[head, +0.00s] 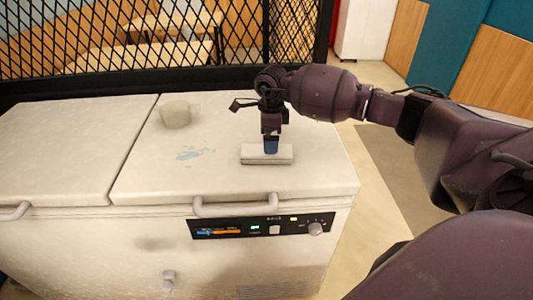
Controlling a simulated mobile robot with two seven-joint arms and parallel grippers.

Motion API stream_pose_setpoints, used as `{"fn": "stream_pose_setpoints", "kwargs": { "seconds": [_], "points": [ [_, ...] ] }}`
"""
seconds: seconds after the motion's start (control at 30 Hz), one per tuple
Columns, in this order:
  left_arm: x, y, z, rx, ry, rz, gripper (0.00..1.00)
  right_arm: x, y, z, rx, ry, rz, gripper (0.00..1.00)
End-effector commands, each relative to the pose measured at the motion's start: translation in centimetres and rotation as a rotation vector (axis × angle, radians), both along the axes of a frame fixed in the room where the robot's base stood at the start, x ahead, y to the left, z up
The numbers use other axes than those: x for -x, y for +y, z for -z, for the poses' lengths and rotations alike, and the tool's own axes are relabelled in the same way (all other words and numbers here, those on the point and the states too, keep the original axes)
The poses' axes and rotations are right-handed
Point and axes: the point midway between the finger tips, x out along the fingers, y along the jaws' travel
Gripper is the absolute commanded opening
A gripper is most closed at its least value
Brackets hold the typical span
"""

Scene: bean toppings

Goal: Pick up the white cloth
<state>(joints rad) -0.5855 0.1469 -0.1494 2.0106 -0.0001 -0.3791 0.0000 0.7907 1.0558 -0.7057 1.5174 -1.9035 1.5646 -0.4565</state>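The white cloth (254,158) looks like a small folded pad lying flat on the white freezer's lid, near the right end. My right gripper (271,147) points straight down at the middle of the cloth, and its dark blue-tinted fingertips touch or nearly touch the cloth's top. Whether the fingers are open or shut on it cannot be made out at this size. My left gripper is out of view.
The white chest freezer (130,245) has two lids with handles and a control panel (262,226) on its front. A pale cup-like container (176,114) stands to the left of the cloth. A blue smear (195,153) marks the lid. Black mesh (100,45) runs behind.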

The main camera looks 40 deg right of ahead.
Motion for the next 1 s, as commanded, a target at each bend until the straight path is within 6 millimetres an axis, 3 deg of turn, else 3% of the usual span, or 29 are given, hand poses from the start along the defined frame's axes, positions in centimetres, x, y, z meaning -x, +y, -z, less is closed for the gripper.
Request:
{"fn": "stream_pose_setpoints", "kwargs": {
  "seconds": [0.17, 0.43, 0.7, 1.0],
  "points": [
    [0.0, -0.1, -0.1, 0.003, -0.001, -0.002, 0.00, 0.2, 0.0, 1.2, 0.000, 0.001, 0.001, 1.00],
    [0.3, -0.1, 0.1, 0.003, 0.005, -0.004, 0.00, 0.4, 0.1, 4.7, -0.001, 0.001, 0.000, 1.00],
    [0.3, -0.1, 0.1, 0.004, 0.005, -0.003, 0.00, 0.3, 0.1, 5.1, 0.000, -0.001, 0.000, 1.00],
    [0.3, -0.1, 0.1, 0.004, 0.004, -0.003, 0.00, 0.3, 0.1, 5.1, 0.000, -0.001, 0.000, 0.56]
  ]
}}
